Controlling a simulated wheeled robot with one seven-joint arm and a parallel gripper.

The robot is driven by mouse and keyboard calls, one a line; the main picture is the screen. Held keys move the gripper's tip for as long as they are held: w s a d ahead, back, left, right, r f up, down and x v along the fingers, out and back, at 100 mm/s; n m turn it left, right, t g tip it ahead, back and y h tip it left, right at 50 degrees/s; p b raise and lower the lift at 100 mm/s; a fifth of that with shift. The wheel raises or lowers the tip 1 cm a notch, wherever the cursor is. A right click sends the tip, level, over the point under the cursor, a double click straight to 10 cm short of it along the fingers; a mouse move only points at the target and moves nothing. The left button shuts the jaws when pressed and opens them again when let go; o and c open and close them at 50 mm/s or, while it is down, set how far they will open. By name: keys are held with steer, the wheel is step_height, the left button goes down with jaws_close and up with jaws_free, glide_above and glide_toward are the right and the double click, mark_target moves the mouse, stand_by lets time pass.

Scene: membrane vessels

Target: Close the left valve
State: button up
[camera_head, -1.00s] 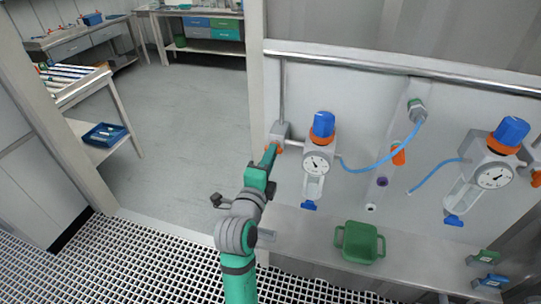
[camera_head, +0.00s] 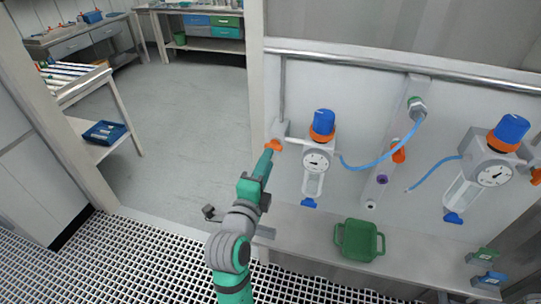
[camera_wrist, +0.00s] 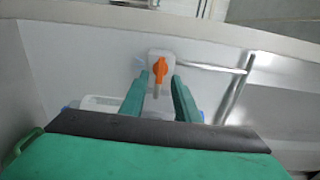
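The left valve has an orange handle (camera_head: 274,145) on a pale grey body at the left end of the pipe beside the left gauge unit (camera_head: 317,160). In the wrist view the orange handle (camera_wrist: 159,70) is near the picture's middle and points roughly along my fingers. My gripper (camera_wrist: 160,80) is open, its two green fingers apart on either side of the handle's lower end, with gaps visible. In the head view my gripper (camera_head: 265,157) is just below the handle. Whether a finger touches it cannot be told.
A second gauge unit (camera_head: 490,170) is on the right, with another orange handle (camera_head: 537,176) at the edge. Blue hose (camera_head: 385,158) runs between fittings. A green container (camera_head: 359,240) stands on the shelf below. A metal rail (camera_head: 390,66) crosses above.

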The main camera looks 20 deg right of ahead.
steer(key=v, duration=0.6)
steer(key=shift+a, duration=0.2)
steer(key=s+a+f+n+t+y, duration=0.1)
steer(key=s+a+f+n+y, duration=0.4)
steer(key=f+n, duration=0.45)
steer(key=s+a+f+n+y, duration=0.2)
steer(key=s+f+n+y, duration=0.1)
steer(key=s+f+n, duration=0.6)
steer(key=s+a+f+n, duration=0.1)
steer(key=s+n, duration=0.1)
steer(key=s, duration=0.5)
steer(key=s+a+f+n+y, duration=0.1)
steer(key=s+a+f+n, duration=0.1)
steer(key=s, duration=0.5)
steer(key=s+a+f+n+y, duration=0.1)
steer(key=s+f+n, duration=0.1)
steer(key=s, duration=0.4)
steer(key=shift+s+a+g, duration=0.3)
steer(key=shift+s, duration=0.1)
